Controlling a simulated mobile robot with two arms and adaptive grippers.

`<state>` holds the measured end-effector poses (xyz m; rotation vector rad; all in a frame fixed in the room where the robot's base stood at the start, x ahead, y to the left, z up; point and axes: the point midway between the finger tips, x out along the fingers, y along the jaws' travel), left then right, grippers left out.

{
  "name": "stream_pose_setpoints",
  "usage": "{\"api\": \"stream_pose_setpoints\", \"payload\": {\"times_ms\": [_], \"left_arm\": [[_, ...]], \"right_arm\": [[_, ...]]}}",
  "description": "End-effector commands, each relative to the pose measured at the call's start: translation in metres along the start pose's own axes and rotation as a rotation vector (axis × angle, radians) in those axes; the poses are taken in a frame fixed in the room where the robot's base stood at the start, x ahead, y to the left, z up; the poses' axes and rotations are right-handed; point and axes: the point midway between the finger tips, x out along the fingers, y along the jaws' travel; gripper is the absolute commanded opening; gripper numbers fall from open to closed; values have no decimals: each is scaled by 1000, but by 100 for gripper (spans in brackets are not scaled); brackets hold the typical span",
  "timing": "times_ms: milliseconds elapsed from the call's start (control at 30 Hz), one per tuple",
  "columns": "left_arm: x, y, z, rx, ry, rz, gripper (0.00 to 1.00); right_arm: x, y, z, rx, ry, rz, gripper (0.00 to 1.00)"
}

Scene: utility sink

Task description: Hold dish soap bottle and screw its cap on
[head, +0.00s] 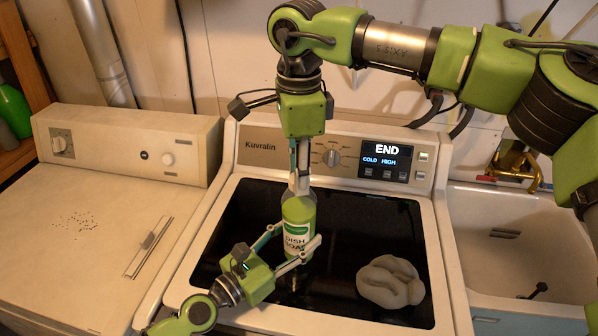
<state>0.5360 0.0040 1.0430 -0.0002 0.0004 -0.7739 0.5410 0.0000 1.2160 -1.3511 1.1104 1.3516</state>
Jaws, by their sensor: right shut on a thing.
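A green dish soap bottle (299,214) with a white label stands upright over the dark glass top of the washer. My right gripper (299,172) comes down from above and is shut on the pale cap (299,186) at the bottle's top. The cap meets the neck area, but I cannot tell whether it is threaded on. My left gripper (297,240) reaches in from the lower left, one finger on each side of the lower bottle. Whether its fingers press on the bottle is unclear. The bottle's base is partly hidden by a finger.
A crumpled pale cloth or sponge-like lump (390,282) lies right of the bottle on the washer lid (350,225). The washer's control panel (335,158) stands behind. A utility sink (500,215) with a brass faucet (515,160) is at right. A white dryer (85,215) is at left.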

Motion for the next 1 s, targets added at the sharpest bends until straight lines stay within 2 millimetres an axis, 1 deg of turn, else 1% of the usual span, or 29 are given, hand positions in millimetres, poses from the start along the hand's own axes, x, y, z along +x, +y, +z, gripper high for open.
{"api": "stream_pose_setpoints", "payload": {"times_ms": [67, 167, 267, 400, 567, 600, 733, 767, 800, 833, 1000], "left_arm": [[0, 0, 0, 1, 0, -1, 0], [0, 0, 0, 1, 0, -1, 0], [0, 0, 0, 1, 0, -1, 0], [0, 0, 0, 1, 0, -1, 0], [0, 0, 0, 1, 0, -1, 0], [0, 0, 0, 1, 0, -1, 0], [0, 0, 0, 1, 0, -1, 0], [0, 0, 0, 1, 0, -1, 0], [0, 0, 0, 1, 0, -1, 0], [0, 0, 0, 1, 0, -1, 0], [0, 0, 0, 1, 0, -1, 0]], "right_arm": [[0, 0, 0, 5, 0, -1, 0], [0, 0, 0, 61, 0, -1, 0], [0, 0, 0, 197, 0, 0, 0], [0, 0, 0, 454, 0, 0, 0], [0, 0, 0, 710, 0, -1, 0], [0, 0, 0, 742, 0, -1, 0], [0, 0, 0, 733, 0, -2, 0], [0, 0, 0, 733, 0, -2, 30], [0, 0, 0, 732, 0, -2, 40], [0, 0, 0, 732, 0, -2, 41], [0, 0, 0, 731, 0, -1, 41]]}}
